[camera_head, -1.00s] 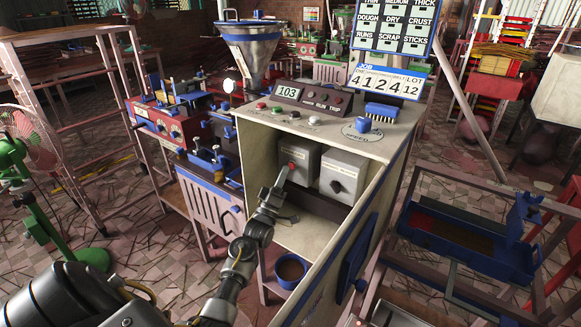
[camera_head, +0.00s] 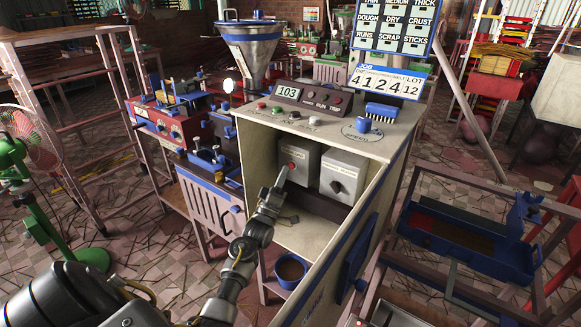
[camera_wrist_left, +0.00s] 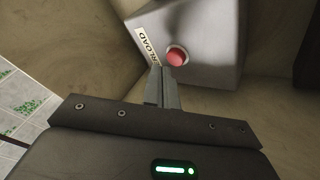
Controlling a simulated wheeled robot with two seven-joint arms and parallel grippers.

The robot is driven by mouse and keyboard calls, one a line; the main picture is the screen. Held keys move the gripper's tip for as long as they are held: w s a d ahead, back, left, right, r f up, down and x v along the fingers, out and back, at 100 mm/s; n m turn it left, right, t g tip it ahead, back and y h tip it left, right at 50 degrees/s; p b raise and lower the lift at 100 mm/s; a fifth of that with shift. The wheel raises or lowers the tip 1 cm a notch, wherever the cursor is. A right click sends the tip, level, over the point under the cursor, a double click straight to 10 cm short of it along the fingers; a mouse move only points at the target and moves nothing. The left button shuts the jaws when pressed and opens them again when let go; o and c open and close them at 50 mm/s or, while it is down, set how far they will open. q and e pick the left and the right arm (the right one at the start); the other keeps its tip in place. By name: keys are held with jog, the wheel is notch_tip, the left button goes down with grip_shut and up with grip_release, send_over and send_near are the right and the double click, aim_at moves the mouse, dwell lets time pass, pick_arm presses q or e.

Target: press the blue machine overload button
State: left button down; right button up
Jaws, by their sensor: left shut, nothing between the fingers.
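The overload button is a red round button (camera_wrist_left: 177,56) on a grey box (camera_wrist_left: 205,25) with a label ending in "RLOAD" in the left wrist view. In the head view the grey box (camera_head: 298,158) sits inside the open cabinet of the blue-trimmed machine (camera_head: 262,150), and the red button (camera_head: 291,166) shows on its front. My left gripper (camera_head: 283,175) is shut and empty, its fingertips just in front of and below the button. In the left wrist view the fingertips (camera_wrist_left: 162,72) appear close beside the button; I cannot tell whether they touch. My right gripper is not in view.
A second grey box with a black knob (camera_head: 337,187) stands right of the first. The cabinet's side panel (camera_head: 345,240) rises right of my arm. A blue bucket (camera_head: 291,270) is below.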

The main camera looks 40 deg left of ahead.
pick_arm(q)
jog(key=shift+w, duration=0.2)
jog(key=shift+w, duration=0.25)
dwell(0.4)
jog(key=shift+w+b, duration=0.5)
dwell(0.4)
jog(key=shift+s, duration=0.15)
jog(key=shift+s+p, duration=0.65)
jog(key=shift+s, duration=0.15)
